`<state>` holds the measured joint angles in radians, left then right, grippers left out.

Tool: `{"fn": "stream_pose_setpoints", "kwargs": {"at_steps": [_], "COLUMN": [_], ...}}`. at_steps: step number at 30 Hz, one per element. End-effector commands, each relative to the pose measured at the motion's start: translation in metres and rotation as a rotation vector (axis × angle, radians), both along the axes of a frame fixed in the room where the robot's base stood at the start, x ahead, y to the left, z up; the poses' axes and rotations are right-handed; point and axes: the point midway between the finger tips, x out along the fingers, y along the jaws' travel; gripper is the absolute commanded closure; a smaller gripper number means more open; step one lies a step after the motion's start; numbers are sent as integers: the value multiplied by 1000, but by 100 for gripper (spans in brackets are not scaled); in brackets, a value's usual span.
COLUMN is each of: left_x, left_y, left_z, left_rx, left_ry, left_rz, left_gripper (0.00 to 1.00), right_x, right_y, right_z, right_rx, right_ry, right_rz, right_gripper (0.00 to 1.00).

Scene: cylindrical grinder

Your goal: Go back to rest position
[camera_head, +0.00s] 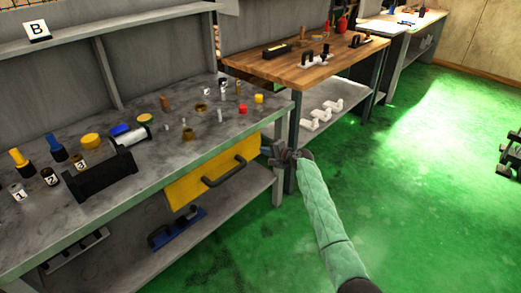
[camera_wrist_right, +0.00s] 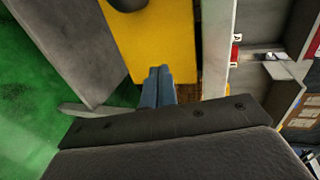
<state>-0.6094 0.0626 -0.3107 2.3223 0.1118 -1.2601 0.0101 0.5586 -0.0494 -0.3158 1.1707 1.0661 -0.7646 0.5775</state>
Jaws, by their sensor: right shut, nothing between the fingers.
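My right gripper (camera_head: 275,154) is in the head view, at the end of my green-sleeved right arm. It hangs in front of the workbench, just right of the yellow drawer (camera_head: 208,177). In the right wrist view my right gripper's fingers (camera_wrist_right: 158,80) are together, with nothing between them, and the yellow drawer front (camera_wrist_right: 155,40) is behind them. I cannot tell whether the gripper touches the bench. My left gripper is not in view.
The grey workbench (camera_head: 60,225) holds a black tool tray (camera_head: 100,180), several bottles, numbered cups and small parts. A wooden table (camera_head: 300,72) stands behind to the right. The green floor (camera_head: 430,190) is open at the right.

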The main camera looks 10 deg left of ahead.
Motion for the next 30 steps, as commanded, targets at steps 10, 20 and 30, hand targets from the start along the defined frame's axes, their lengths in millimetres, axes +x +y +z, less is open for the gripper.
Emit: {"fn": "stream_pose_setpoints", "kwargs": {"at_steps": [10,20,30], "left_x": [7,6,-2], "left_y": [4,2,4], "left_z": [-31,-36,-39], "left_rx": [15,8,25], "left_ry": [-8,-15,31], "left_rz": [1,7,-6], "left_gripper": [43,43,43], "right_x": [-35,-45,-56], "right_y": [-45,-59,-57], "right_z": [14,20,7], "right_rx": [-1,-2,-152], "right_ry": [1,1,-80], "right_rz": [1,2,111], "right_gripper": [100,100,100]}}
